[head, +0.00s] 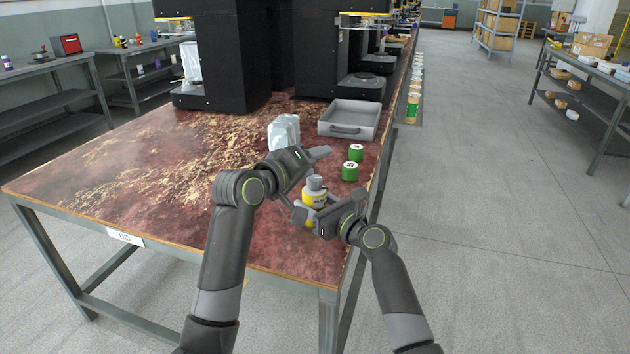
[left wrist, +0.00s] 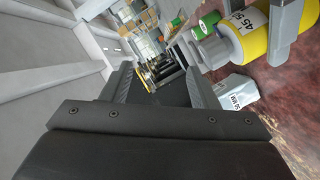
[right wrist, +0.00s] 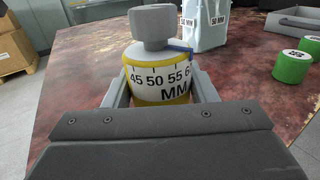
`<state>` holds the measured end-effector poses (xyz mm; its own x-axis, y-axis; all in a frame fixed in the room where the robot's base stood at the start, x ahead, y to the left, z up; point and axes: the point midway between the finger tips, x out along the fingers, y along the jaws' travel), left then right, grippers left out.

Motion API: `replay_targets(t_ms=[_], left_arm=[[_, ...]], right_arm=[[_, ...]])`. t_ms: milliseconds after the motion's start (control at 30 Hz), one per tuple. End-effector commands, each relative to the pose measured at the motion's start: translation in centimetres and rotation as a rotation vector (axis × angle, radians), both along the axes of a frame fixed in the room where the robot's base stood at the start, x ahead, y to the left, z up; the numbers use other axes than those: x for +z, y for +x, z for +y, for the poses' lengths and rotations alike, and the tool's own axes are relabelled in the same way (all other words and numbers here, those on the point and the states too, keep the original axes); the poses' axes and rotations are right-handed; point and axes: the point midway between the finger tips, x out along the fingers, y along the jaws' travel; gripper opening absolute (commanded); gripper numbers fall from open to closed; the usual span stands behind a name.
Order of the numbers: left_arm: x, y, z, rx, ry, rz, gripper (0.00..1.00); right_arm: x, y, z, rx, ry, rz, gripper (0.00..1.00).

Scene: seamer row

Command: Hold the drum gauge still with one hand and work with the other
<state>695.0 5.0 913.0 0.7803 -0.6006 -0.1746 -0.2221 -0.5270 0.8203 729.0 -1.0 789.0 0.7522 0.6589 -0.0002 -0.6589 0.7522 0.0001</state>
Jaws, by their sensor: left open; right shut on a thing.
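The drum gauge (right wrist: 161,75) has a white scale band marked 45 50 55 and MM, yellow rings and a grey knob (right wrist: 152,24) on top. It stands upright on the table in the head view (head: 314,193). My right gripper (head: 305,214) is shut on its body, one finger on each side in the right wrist view. A small blue part (right wrist: 181,48) sits at the drum's upper edge. My left gripper (head: 306,176) is open and empty, just above and left of the knob. In the left wrist view the gauge (left wrist: 245,28) is at upper right, outside the fingers.
Two green cylinders (head: 350,171) (head: 356,152) stand right of the gauge. A pale bag (head: 284,132) stands behind my left gripper, and a grey tray (head: 350,119) lies farther back. Black machines (head: 228,55) line the back. The table's left part is mostly free.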

Motion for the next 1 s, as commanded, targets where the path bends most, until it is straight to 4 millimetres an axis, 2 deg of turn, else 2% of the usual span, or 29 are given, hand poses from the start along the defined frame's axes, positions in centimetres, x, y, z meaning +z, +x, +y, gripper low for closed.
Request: replay_targets(t_ms=[200,600,833,1000], left_arm=[[-1.9,-1.9,1.6,-0.008,0.191,-0.238,0.54],[-5.6,-5.4,4.5,0.009,0.577,-0.579,0.54],[-6.4,-6.4,5.4,0.022,0.701,-0.672,0.54],[-6.5,-6.0,5.2,0.022,0.723,-0.687,0.54]], right_arm=[[0.0,0.0,0.0,0.0,0.0,0.001,0.26],[0.0,0.0,0.0,0.0,0.0,0.001,0.26],[0.0,0.0,0.0,0.0,0.0,0.001,0.26],[0.0,0.0,0.0,0.0,0.001,0.001,0.26]])
